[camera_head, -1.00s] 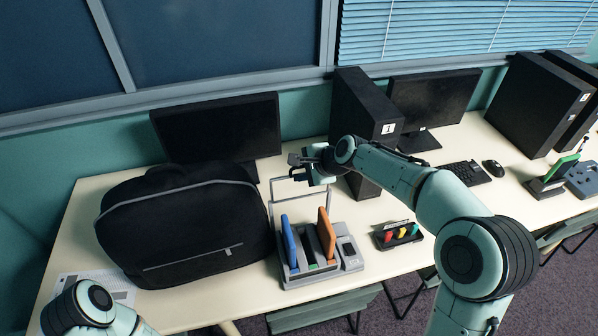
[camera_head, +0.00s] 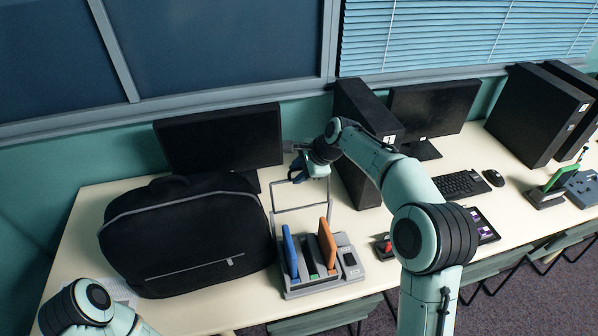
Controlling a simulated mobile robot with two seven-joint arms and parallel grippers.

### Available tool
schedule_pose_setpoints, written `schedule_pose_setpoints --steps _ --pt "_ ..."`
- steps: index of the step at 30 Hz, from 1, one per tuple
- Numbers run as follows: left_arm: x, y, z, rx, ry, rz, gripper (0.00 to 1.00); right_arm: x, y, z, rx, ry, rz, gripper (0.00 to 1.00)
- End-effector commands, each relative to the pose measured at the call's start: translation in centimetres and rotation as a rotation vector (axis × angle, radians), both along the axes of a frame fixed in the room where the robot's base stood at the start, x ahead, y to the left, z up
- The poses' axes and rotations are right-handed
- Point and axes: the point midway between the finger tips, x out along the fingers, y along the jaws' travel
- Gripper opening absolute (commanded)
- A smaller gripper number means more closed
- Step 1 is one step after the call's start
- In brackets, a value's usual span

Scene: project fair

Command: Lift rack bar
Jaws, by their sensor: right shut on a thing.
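The grey rack (camera_head: 322,288) stands on the table's front half, with a blue slab (camera_head: 290,252) and an orange slab (camera_head: 327,245) upright in its slots. Its thin grey bar (camera_head: 272,200) is a frame standing up behind the slots. My right gripper (camera_head: 297,172) is at the top of the bar, shut on it; the fingertips are small and partly hidden by the wrist. Only part of my left arm shows at the lower left; its gripper is out of view.
A black bag (camera_head: 185,240) stands close to the rack's left. A monitor (camera_head: 220,140) and a black computer tower (camera_head: 366,115) stand behind. My right arm partly covers a small tray with a red item (camera_head: 383,246) to the rack's right.

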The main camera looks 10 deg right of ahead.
Motion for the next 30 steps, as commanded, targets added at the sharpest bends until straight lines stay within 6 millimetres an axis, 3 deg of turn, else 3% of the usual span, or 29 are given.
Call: schedule_pose_setpoints --steps 1,2,10,14,30 --pt "0.1 0.0 0.1 0.000 -0.001 0.000 0.43 0.3 0.0 0.6 0.004 -0.018 -0.005 0.00" --pt "0.1 0.0 0.1 0.000 -0.001 0.000 0.43 0.3 0.0 0.6 0.004 -0.018 -0.005 0.36" --pt "0.1 0.0 0.0 0.000 -0.001 0.000 0.43 0.2 -0.1 0.5 0.003 -0.013 -0.004 0.36" --pt "0.0 0.0 0.0 0.000 0.000 0.000 0.43 -0.2 -0.5 1.4 0.002 -0.015 -0.003 0.36" --pt "0.0 0.0 0.0 0.000 0.000 0.000 0.43 -4.5 -4.6 10.3 0.002 -0.012 -0.004 0.36"
